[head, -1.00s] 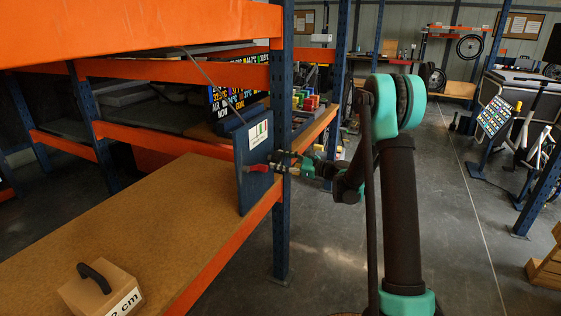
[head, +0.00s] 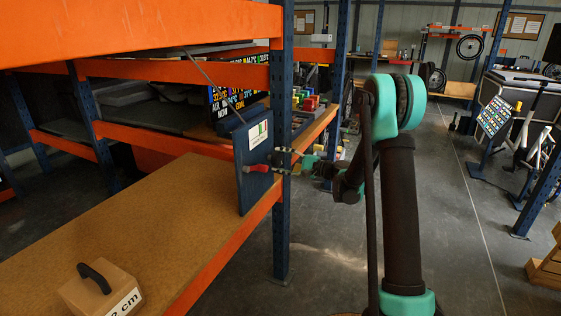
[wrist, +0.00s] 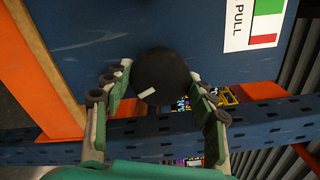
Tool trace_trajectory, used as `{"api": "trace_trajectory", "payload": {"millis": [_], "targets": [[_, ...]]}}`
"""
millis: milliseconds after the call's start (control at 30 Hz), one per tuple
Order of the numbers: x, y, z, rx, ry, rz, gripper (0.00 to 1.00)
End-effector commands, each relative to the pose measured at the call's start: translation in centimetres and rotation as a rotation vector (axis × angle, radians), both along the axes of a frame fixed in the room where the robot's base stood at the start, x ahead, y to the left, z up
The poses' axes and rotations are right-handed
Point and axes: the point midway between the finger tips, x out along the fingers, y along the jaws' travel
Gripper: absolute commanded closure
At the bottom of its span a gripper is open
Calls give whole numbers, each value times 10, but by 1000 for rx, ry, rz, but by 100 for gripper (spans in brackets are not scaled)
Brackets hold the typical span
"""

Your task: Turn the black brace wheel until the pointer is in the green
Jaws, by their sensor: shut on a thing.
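The black brace wheel (wrist: 160,72) is round, with a pale mark near its lower edge, in front of the blue panel (wrist: 90,30) in the wrist view. My gripper (wrist: 157,84) has one finger on each side of the wheel and is shut on it. In the head view my gripper (head: 284,160) reaches the panel's right side from the right; the wheel is mostly hidden there. A white label (wrist: 262,25) carries green, white and red bands and the word PULL. I cannot make out a pointer against the bands.
A blue rack post (head: 282,225) stands just behind my gripper, and an orange beam (head: 225,255) edges the wooden shelf (head: 120,225). A cardboard-coloured box (head: 100,292) with a black handle sits front left. Coloured bins (head: 308,103) stand behind the post.

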Motion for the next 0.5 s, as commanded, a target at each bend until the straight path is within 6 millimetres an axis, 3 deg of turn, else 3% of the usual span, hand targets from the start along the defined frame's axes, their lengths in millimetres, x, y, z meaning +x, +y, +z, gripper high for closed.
{"api": "trace_trajectory", "payload": {"millis": [500], "targets": [[-1, 0, -1, -93, -249, 1, 73]]}}
